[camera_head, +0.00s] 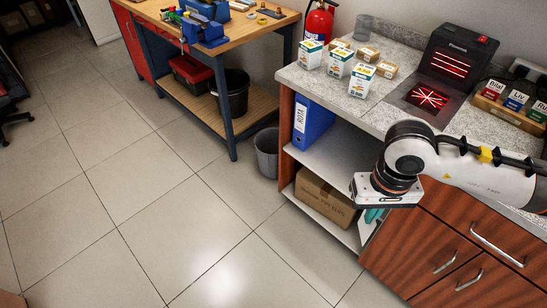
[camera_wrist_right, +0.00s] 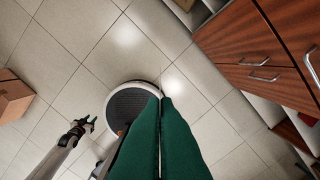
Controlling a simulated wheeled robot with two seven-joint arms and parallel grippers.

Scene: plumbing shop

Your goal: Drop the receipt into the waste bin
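A grey waste bin (camera_head: 266,152) stands upright on the floor between the workbench and the counter. I cannot make out a receipt in either view. My right gripper (camera_head: 373,214) hangs low in front of the counter's open shelves, to the right of the bin and apart from it. Its white body hides most of its fingers in the head view. In the right wrist view its two green fingers (camera_wrist_right: 163,100) lie together, with no object visible between them.
The counter (camera_head: 350,108) carries small boxes, a black scanner (camera_head: 458,62) with red lines, and a holder of labelled cards. Its shelves hold a blue binder (camera_head: 311,122) and a cardboard box (camera_head: 325,197). A black bucket (camera_head: 233,95) sits under the workbench.

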